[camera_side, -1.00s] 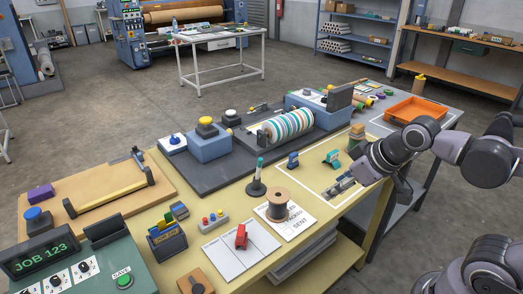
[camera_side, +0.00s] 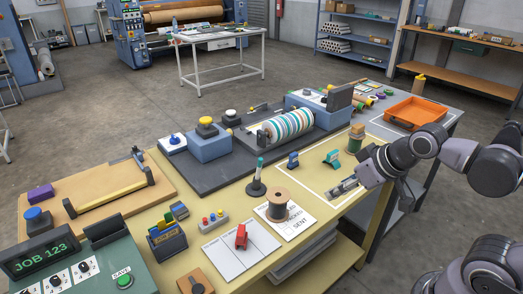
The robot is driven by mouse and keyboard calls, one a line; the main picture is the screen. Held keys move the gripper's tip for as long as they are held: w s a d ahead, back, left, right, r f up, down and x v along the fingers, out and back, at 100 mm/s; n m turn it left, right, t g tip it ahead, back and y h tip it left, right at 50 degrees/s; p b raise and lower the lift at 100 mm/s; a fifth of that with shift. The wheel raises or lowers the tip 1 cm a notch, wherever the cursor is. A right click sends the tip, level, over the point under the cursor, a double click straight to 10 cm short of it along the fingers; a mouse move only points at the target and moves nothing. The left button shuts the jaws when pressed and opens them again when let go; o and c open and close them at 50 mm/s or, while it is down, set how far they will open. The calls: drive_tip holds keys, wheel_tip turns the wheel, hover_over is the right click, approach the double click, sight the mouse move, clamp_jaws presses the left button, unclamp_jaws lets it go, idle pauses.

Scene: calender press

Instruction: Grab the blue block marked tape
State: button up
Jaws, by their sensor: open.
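A small dark-blue block (camera_side: 293,160) stands on the yellow table inside a white outlined area, toward its left corner. Any marking on it is too small to read, so I cannot tell for certain that it is the one marked tape. My gripper (camera_side: 337,190) is low over the right part of the same outlined area, to the right of and nearer the camera than the blue block. It is open, apart from the block, and nothing shows between its fingers.
A teal item (camera_side: 332,158) stands between the blue block and a green-and-tan stack (camera_side: 356,139). A spool (camera_side: 278,203) and a black-based post (camera_side: 257,178) stand to the left. A striped roller (camera_side: 288,126) is behind. An orange tray (camera_side: 416,112) sits at the right.

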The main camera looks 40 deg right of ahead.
idle(0.4)
drive_tip(key=w+d+r+m+g, duration=0.2)
drive_tip(key=w+r+m, duration=0.25)
drive_tip(key=w, duration=0.35)
drive_tip(key=m+g, duration=0.5)
drive_tip(key=m, duration=0.8)
hover_over(294, 153)
wheel_tip(294, 153, down, 8)
drive_tip(key=shift+s+r, duration=0.1)
drive_tip(key=shift+s, duration=0.05)
drive_tip(key=shift+d+f, duration=0.15)
drive_tip(key=shift+f, duration=0.5)
drive_tip(key=f, duration=1)
drive_tip(key=shift+a, duration=0.25)
